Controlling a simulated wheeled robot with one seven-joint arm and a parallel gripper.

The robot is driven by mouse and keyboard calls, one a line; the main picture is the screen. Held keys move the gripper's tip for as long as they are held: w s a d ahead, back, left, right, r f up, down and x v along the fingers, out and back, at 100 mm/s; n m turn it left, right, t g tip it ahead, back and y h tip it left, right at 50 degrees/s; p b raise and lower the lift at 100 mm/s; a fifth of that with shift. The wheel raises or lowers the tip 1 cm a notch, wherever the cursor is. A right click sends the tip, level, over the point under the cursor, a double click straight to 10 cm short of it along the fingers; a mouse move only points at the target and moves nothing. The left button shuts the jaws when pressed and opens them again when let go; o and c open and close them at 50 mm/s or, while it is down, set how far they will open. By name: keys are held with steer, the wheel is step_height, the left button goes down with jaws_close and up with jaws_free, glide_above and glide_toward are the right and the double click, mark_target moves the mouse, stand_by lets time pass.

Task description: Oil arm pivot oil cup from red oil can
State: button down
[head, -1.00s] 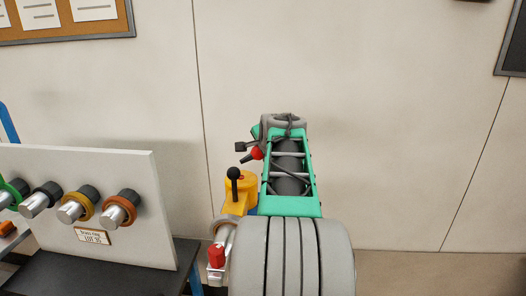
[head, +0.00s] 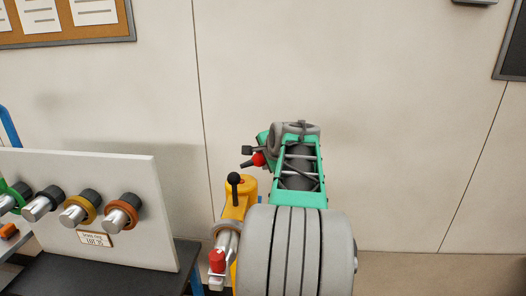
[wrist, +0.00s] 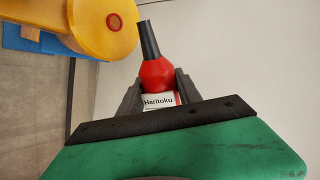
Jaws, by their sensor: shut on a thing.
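The red oil can (wrist: 157,74) has a round red body, a dark tapered spout and a white label reading "Haritoku". My gripper (wrist: 159,80) is shut on it, with a dark finger on each side. In the wrist view the spout points up and slightly left, apart from the yellow arm part (wrist: 85,25). That part's round end carries a small red-centred disc (wrist: 115,22); I cannot tell whether this is the oil cup. In the head view the can (head: 259,159) points its spout left, above and right of the yellow pivot post (head: 238,200) with its black knob.
A red block (head: 217,261) sits on a silver cylinder below the yellow post. At left, a white panel (head: 110,175) with several pegs and coloured rings stands on a dark table (head: 100,280).

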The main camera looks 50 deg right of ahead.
steer(key=shift+f, duration=0.2)
steer(key=shift+m+p, duration=0.3)
steer(key=shift+p, duration=0.15)
steer(key=shift+y+p, duration=0.3)
steer(key=shift+p, duration=0.15)
steer(key=shift+f+t, duration=0.2)
steer(key=shift+t, duration=0.1)
step_height(320, 180, up, 9)
steer(key=p, duration=0.7)
steer(key=shift+r+p, duration=0.1)
steer(key=shift+p, duration=0.35)
steer(key=shift+m+y+p, duration=0.3)
steer(key=shift+y+p, duration=0.2)
steer(key=shift+p, duration=0.6)
